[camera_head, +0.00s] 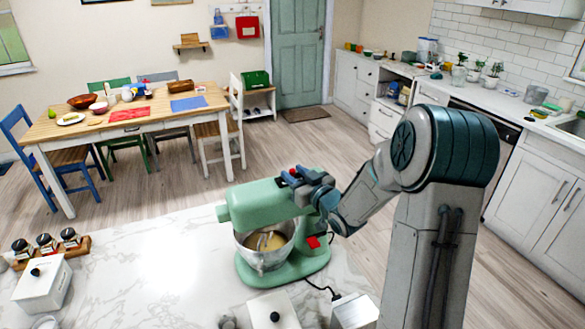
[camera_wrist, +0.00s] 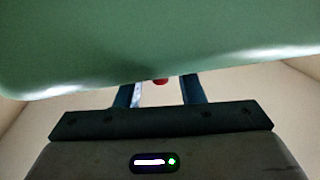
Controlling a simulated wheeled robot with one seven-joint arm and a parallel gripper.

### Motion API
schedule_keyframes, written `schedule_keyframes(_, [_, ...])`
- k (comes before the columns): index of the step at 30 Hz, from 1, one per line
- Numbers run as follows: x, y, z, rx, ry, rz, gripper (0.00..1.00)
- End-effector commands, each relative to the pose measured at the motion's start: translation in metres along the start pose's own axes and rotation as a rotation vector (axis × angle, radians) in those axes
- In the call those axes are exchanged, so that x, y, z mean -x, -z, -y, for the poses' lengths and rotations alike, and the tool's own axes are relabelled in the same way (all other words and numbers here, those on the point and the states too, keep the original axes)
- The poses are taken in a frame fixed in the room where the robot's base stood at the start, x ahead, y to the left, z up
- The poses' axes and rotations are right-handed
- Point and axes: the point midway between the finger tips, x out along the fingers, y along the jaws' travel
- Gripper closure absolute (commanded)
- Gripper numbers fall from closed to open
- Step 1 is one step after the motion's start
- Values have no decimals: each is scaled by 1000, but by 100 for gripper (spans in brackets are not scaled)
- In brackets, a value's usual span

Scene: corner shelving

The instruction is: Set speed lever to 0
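A green stand mixer (camera_head: 262,203) stands on the marble counter, with a metal bowl (camera_head: 264,246) holding pale contents. My gripper (camera_head: 293,178) is at the far side of the mixer head, near its top. A small red part (camera_head: 293,171) shows by the fingertips. In the wrist view the green mixer housing (camera_wrist: 160,40) fills the top, and a red tip (camera_wrist: 160,82) shows between my two spread fingers. I cannot tell whether they touch it. A second red part (camera_head: 313,242) is on the mixer's stand. Which red part is the speed lever is unclear, and its setting is not readable.
White lidded boxes (camera_head: 42,284) and a rack of small jars (camera_head: 47,246) stand on the marble counter (camera_head: 150,265). A cord runs from the mixer to a pale box (camera_head: 353,311) at the front edge. A dining table (camera_head: 130,115) with chairs is beyond open floor.

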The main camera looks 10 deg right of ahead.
Motion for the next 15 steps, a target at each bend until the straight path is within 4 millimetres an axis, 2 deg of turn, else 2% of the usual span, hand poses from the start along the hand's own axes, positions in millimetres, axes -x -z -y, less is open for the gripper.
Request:
schedule_keyframes(6, [-15,0,0,0,1,0,65])
schedule_keyframes(14, [-16,0,0,0,0,0,65])
schedule_keyframes(15, [-16,0,0,0,0,0,68])
